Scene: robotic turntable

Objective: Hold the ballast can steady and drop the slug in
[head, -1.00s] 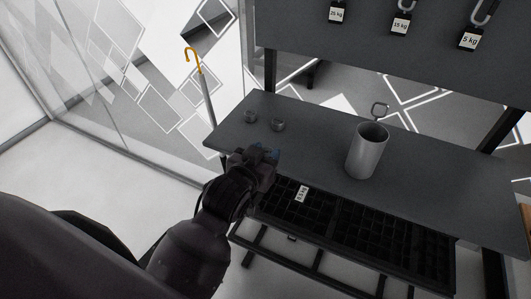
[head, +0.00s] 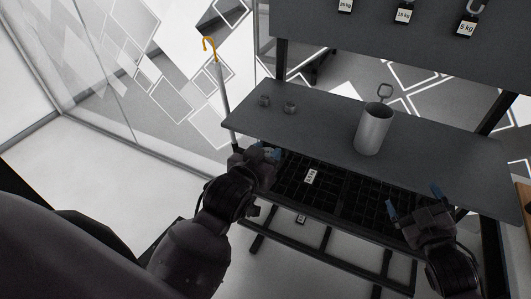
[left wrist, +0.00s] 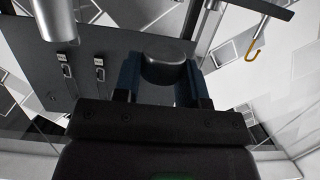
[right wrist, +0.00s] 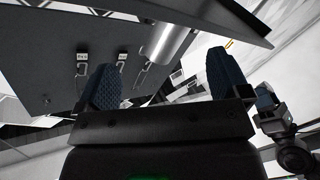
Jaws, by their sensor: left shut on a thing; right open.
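The ballast can (head: 373,130) is a grey, open-topped cylinder standing upright on the dark table. It also shows in the left wrist view (left wrist: 46,18) and the right wrist view (right wrist: 168,38). My left gripper (head: 264,153) is at the table's front edge, left of the can and apart from it. It is shut on a dark, rounded slug (left wrist: 165,58), seen between its blue fingers in the left wrist view. My right gripper (head: 415,204) is open and empty, in front of the table and right of the can. The can's inside is mostly hidden.
Two small dark pieces (head: 290,107) sit at the table's (head: 325,118) left end. A metal ring stands behind the can. A dark gridded tray (head: 345,200) lies below the front edge. Tagged weights (head: 403,15) hang behind. An orange-handled cane (head: 209,46) stands left. The tabletop between is clear.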

